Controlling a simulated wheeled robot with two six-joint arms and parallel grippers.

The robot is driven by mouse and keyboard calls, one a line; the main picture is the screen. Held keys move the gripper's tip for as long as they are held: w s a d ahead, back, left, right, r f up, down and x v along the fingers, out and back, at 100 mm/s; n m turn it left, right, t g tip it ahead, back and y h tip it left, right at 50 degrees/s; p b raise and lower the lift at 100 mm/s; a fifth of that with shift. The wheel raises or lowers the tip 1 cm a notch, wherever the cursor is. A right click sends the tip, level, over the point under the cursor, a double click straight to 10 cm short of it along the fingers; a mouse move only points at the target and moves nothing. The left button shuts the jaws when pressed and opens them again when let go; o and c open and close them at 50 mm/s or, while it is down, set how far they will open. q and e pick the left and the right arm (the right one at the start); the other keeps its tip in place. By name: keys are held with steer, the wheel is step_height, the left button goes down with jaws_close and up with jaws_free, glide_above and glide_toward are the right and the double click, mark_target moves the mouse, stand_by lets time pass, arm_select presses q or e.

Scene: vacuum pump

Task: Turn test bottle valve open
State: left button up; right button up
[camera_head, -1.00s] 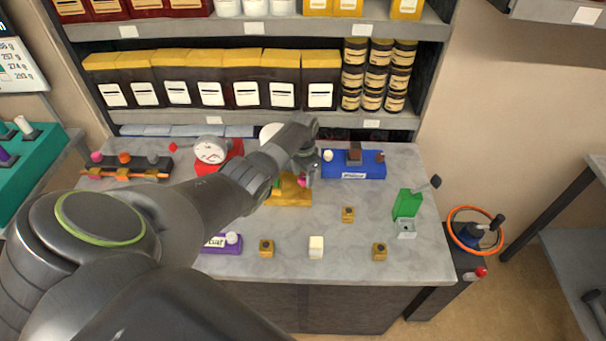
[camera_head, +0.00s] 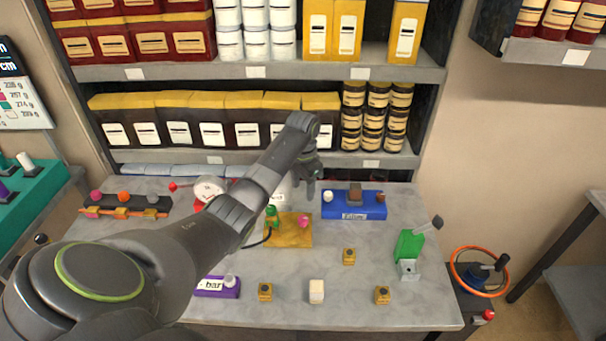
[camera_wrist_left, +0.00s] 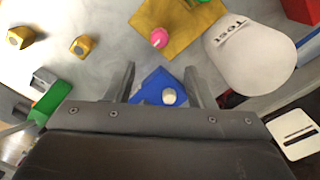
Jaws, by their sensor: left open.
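The white test bottle (camera_wrist_left: 250,55) lies to the right of the yellow plate in the wrist view, its label reading TEST. In the head view my left forearm mostly hides the bottle (camera_head: 284,192). The yellow plate (camera_head: 293,236) carries a pink knob (camera_head: 303,221) and a green fitting (camera_head: 272,214) with a black hose. My left gripper (camera_head: 311,187) is open and empty, in the air beyond the pink knob. In the wrist view the pink knob (camera_wrist_left: 158,38) is past the fingertips, and a white knob (camera_wrist_left: 169,97) on a blue block shows between the fingers.
The blue block (camera_head: 362,213) stands right of the yellow plate with a brown block on it. A green device (camera_head: 409,244), small yellow blocks (camera_head: 349,256) and a purple gauge (camera_head: 218,291) stand around. Loaded shelves (camera_head: 258,72) rise behind.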

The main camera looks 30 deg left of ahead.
arm_select(q)
step_height(320, 180, up, 5)
steer(key=shift+r+b, duration=0.1)
steer(key=shift+b, duration=0.35)
